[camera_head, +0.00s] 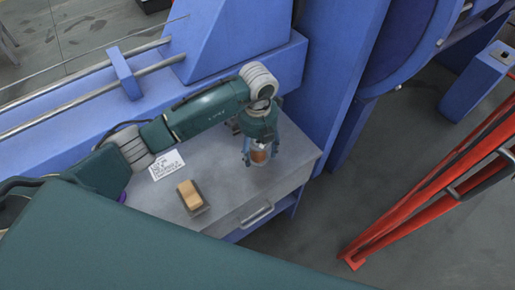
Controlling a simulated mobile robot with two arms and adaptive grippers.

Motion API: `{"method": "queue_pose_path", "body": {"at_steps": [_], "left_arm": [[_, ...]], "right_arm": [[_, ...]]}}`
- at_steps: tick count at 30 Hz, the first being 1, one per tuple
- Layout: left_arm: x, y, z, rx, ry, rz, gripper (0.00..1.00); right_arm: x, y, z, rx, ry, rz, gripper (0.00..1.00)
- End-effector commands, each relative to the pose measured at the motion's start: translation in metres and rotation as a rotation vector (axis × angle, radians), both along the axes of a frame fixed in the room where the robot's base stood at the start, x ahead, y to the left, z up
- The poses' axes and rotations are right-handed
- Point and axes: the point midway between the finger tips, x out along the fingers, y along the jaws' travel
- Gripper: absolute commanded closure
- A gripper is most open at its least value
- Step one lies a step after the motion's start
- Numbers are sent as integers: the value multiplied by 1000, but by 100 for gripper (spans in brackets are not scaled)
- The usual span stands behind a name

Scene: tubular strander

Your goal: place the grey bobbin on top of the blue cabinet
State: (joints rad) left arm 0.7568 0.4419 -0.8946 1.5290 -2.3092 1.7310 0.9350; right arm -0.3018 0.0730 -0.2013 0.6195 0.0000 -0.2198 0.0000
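The blue cabinet has a bare grey top (225,192), with a drawer and handle on its front. My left gripper (260,158) points down over the right part of this top. Between its fingers is a small round thing (260,155), brownish orange with some grey above it. It may be the grey bobbin, but the gripper partly hides it. I cannot tell whether the fingers press on it or whether it touches the top. My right gripper is not in view.
A tan block (189,195) on a dark base and a white paper (167,164) with writing lie on the cabinet top, left of the gripper. Blue machine walls (325,75) stand behind. A red frame (430,190) stands on the floor at right.

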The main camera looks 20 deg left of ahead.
Motion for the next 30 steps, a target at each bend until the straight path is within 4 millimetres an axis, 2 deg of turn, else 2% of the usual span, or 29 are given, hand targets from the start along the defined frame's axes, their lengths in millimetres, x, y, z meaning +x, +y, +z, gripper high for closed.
{"method": "queue_pose_path", "body": {"at_steps": [9,14,20,30], "left_arm": [[0,0,1,0,0,0,29],[0,0,9,0,-1,1,29],[1,1,37,1,-2,1,29],[1,0,107,0,-1,0,29]], "right_arm": [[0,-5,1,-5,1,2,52],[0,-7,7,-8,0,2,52],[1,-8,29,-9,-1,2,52],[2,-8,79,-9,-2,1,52]]}}
